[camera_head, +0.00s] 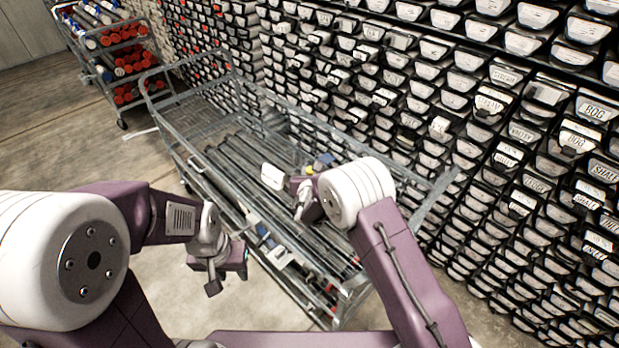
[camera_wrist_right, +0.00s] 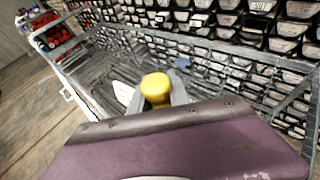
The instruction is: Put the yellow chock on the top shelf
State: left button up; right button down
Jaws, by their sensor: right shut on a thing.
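The yellow chock (camera_wrist_right: 156,88) shows as a rounded yellow end between the grey fingers of my right gripper (camera_wrist_right: 155,95) in the right wrist view. My right gripper is shut on it. In the head view the right gripper (camera_head: 306,190) is over the grey metal cart, and the chock is mostly hidden by the wrist. The cart's upper shelf (camera_head: 240,165) carries long dark tubes. I cannot tell whether the chock touches the shelf. My left gripper (camera_head: 228,276) is open and empty, to the left of the cart's near end, above the floor.
A small blue item (camera_head: 325,160) and a white piece (camera_head: 272,177) are near my right gripper. A wall of labelled black racks (camera_head: 480,110) stands close behind the cart. Another cart with red-ended tubes (camera_head: 125,60) is at the back left. The floor (camera_head: 80,140) at left is clear.

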jog(key=shift+f+p, duration=0.6)
jog(key=shift+f, duration=1.2)
jog(key=shift+w+f, duration=0.1)
jog(key=shift+f, duration=0.15)
jog(key=c, duration=1.7)
grip_release()
jog(key=shift+f+b, duration=0.15)
jog(key=shift+b, duration=0.15)
jog(key=o, duration=0.5)
jog(key=shift+c, duration=0.2)
